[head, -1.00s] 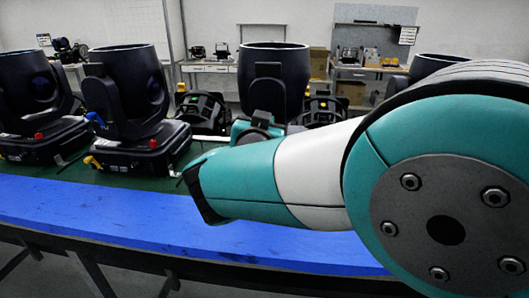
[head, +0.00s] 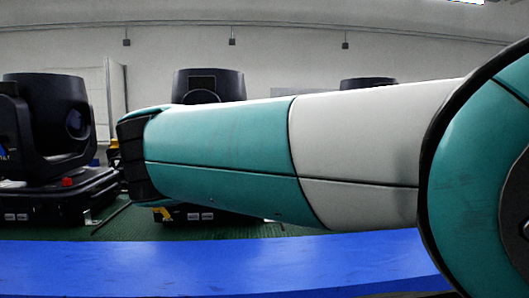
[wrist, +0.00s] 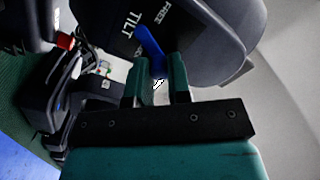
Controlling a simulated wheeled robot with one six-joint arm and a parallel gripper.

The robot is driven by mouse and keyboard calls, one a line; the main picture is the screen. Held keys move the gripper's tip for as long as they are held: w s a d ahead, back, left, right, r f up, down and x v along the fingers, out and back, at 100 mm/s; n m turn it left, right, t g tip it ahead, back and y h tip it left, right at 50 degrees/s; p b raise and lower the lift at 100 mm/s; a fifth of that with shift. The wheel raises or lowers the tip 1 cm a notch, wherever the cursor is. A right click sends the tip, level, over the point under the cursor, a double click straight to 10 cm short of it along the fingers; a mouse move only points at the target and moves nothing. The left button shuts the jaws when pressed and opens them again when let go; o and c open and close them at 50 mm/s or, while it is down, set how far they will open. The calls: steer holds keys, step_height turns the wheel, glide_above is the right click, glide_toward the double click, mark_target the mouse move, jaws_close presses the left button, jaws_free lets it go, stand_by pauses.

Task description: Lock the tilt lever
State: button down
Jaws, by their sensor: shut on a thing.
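The tilt lever (wrist: 149,42) is a blue bar on a dark moving-head lamp (wrist: 205,35), seen in the wrist view beside white lettering reading TILT and FREE. Another word by the lever is partly covered. My gripper (wrist: 159,84) is shut on the lever's lower end, between its two teal fingers. In the head view the lamp (head: 208,84) stands behind my arm, which hides its middle, the lever and my gripper.
Another dark lamp (head: 58,115) with a red knob (head: 68,182) stands at left on the green bench top (head: 130,222). A blue strip (head: 220,262) runs along the front. A red knob (wrist: 66,41) and a lit panel (wrist: 105,69) show in the wrist view.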

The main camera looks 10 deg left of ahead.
stand_by(0.3)
steer(key=c, duration=1.1)
jaws_free()
steer(key=shift+o, duration=0.2)
